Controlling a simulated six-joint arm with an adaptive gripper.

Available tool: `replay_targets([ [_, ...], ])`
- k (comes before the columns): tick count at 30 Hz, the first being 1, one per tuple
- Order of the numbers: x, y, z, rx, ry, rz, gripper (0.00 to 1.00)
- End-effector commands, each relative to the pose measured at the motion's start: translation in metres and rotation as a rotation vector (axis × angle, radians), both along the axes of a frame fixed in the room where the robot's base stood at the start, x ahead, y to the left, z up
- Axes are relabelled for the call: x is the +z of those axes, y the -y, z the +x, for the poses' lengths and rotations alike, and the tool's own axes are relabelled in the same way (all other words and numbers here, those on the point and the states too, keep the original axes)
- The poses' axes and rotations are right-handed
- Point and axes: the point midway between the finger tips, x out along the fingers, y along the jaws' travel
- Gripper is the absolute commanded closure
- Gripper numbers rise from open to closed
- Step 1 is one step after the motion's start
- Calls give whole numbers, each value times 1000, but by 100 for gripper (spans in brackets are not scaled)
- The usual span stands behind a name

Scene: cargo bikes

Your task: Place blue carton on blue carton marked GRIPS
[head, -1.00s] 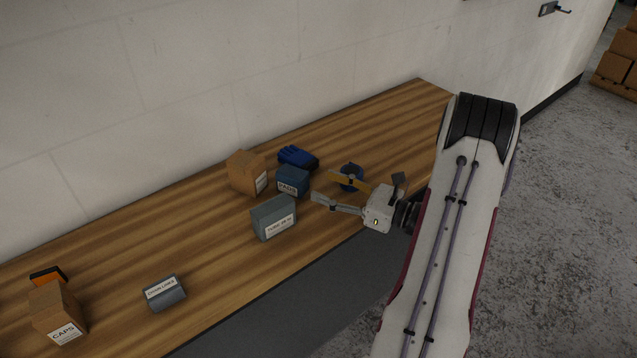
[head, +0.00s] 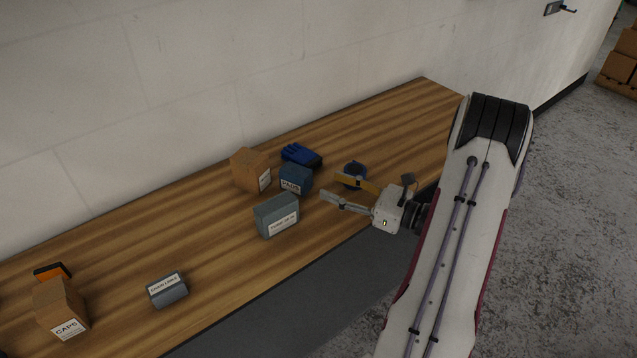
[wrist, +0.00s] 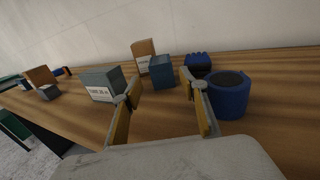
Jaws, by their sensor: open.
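A dark blue carton (head: 295,180) stands near the middle of the bench. Its short white label seems to read PADS, though it is small. In the wrist view this carton (wrist: 161,72) is ahead, between the fingers and beyond them. A larger grey-blue carton (head: 277,217), its label seemingly a tube size, stands in front; it also shows in the wrist view (wrist: 100,84). I cannot make out the word GRIPS on any carton. My gripper (head: 332,188) is open and empty, to the right of these cartons. Its two fingers (wrist: 160,90) are spread.
A blue round item (head: 354,173) with a dark top sits close beside my gripper. A brown carton (head: 249,172) and blue gloves (head: 301,157) stand behind. A small grey carton (head: 167,290) and a CAPS carton (head: 60,308) are at left. The bench's right end is clear.

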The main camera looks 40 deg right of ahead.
Motion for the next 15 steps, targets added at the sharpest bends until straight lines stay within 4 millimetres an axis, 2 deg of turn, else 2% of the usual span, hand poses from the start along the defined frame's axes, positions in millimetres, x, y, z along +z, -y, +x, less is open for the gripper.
replay_targets([
  [8,0,0,0,1,-8,15,57],
  [15,1,-1,2,3,-62,111,57],
])
